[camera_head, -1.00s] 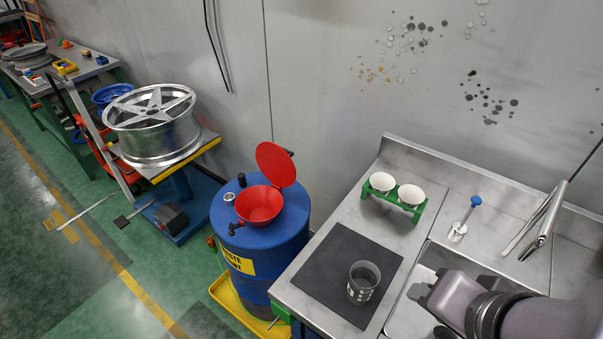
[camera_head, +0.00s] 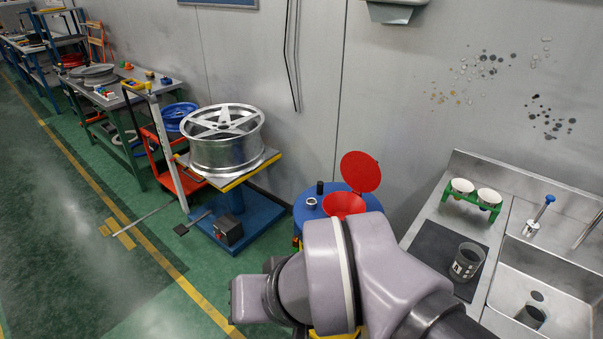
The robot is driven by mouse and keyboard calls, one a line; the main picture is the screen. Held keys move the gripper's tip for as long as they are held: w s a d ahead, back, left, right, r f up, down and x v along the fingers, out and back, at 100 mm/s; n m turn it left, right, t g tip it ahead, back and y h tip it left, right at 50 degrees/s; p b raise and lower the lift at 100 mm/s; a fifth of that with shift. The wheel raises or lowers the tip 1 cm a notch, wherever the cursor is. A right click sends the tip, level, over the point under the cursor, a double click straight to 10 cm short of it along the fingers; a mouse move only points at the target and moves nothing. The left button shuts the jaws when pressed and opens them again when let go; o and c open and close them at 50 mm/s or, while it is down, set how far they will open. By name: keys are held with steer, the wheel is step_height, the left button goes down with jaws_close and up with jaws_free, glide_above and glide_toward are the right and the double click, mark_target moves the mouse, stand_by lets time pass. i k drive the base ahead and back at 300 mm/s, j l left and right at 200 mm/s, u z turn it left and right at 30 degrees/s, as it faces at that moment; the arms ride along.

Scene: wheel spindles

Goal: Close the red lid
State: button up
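The red lid (camera_head: 360,171) stands open, tilted up at the back of a red funnel (camera_head: 343,204) on top of a blue drum (camera_head: 310,211). My arm crosses in front of the drum and hides most of its body and the front of the funnel.
A wheel rim (camera_head: 226,150) rests on a blue lift table to the left. The green floor at the lower left is clear.

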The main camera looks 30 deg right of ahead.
mark_target(359, 170)
steer(key=i+j+z, duration=0.45)
steer(key=i, duration=0.65)
steer(key=i+j+z, duration=0.4)
steer(key=i+j, duration=0.55)
steer(key=i+z, duration=0.2)
steer(key=z, duration=0.25)
steer(key=i+z, duration=0.2)
steer(key=z, duration=0.25)
steer(key=i+z, duration=0.15)
steer(key=z, duration=0.3)
steer(key=i+j+z, duration=0.15)
steer(key=z, duration=0.3)
steer(key=i+j+z, duration=0.1)
steer(key=j+z, duration=0.15)
steer(key=z, duration=0.2)
steer(key=i+j+z, duration=0.1)
steer(key=j+z, duration=0.15)
steer(key=z, duration=0.2)
steer(key=j+z, duration=0.3)
steer(key=z, duration=0.15)
steer(key=j+z, duration=0.3)
steer(key=z, duration=0.15)
steer(key=i+j+z, duration=0.1)
steer(key=j+z, duration=0.35)
steer(key=j, duration=0.2)
steer(key=j+z, duration=0.45)
steer(key=j, duration=0.25)
